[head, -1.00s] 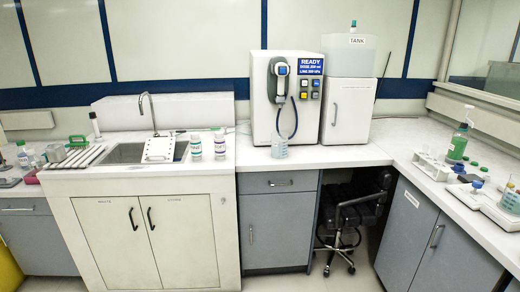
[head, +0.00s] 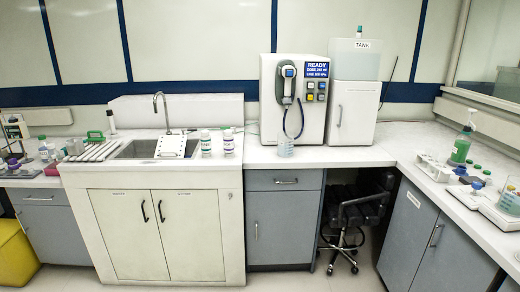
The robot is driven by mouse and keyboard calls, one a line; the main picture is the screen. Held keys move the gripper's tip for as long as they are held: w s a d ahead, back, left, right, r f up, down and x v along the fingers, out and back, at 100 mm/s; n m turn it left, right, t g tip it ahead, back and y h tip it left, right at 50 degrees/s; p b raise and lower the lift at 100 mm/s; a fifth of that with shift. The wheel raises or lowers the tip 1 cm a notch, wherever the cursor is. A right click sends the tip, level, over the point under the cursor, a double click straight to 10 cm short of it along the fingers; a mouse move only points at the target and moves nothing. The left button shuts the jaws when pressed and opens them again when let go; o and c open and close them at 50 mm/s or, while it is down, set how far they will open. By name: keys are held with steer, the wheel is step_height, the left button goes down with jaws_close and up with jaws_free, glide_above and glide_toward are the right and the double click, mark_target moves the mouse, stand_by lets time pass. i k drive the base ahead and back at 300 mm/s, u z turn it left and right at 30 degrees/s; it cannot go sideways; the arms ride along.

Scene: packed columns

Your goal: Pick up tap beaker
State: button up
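A clear beaker with a bluish tint (head: 285,147) stands upright on the white counter. It is directly in front of the white dispenser (head: 265,100), below its dark hanging hose. I cannot tell how much liquid it holds. My gripper is not in view.
A white tank unit (head: 353,112) stands right of the dispenser. Two capped bottles (head: 206,143) (head: 228,142) stand left of the beaker, beside the sink (head: 137,150). A black chair (head: 356,210) fills the knee space. A green spray bottle (head: 461,148) stands right. Floor before the cabinets looks clear.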

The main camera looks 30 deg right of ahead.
mark_target(285, 141)
steer(key=u, duration=0.2)
steer(key=i, duration=1)
steer(key=u, duration=0.1)
steer(key=k, duration=0.95)
steer(key=z, duration=0.15)
steer(key=i, duration=0.65)
steer(key=u, duration=0.05)
